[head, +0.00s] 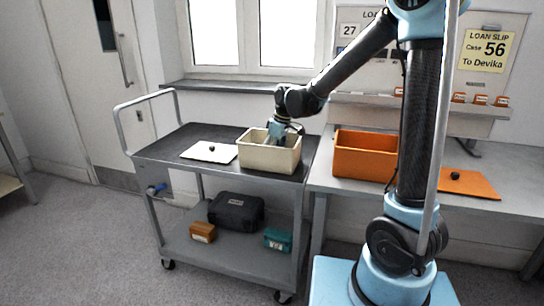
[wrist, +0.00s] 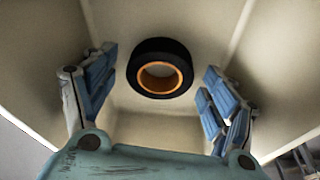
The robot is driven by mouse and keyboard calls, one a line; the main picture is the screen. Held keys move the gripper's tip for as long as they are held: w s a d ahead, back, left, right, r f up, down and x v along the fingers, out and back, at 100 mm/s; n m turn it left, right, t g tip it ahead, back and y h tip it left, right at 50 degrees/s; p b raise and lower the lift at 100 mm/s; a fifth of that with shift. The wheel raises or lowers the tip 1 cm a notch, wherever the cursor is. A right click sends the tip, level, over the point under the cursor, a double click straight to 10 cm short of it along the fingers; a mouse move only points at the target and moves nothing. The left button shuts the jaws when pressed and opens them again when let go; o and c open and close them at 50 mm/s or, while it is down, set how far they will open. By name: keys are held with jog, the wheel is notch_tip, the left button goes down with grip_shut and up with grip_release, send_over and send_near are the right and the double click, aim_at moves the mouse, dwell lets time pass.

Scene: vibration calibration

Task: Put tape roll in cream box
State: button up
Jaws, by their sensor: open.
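The cream box (head: 270,156) stands open on the top shelf of the grey cart in the head view. My gripper (head: 280,138) reaches down into it from above. In the wrist view my gripper (wrist: 155,100) is open, its blue fingers spread to the left and right inside the cream walls (wrist: 205,22). The tape roll (wrist: 160,68), black with an orange core, shows between and beyond the fingers, inside the cream box. No finger appears to touch it. In the head view the tape roll is hidden by the box wall.
A white lid (head: 210,152) with a dark knob lies left of the cream box on the cart (head: 170,147). An orange box (head: 362,155) and orange lid (head: 466,183) are on the right bench. A black case (head: 236,210) and small boxes sit on the lower shelf.

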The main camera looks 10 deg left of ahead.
jog(key=v, duration=1.1)
jog(key=shift+r, duration=0.4)
jog(key=shift+d, duration=0.15)
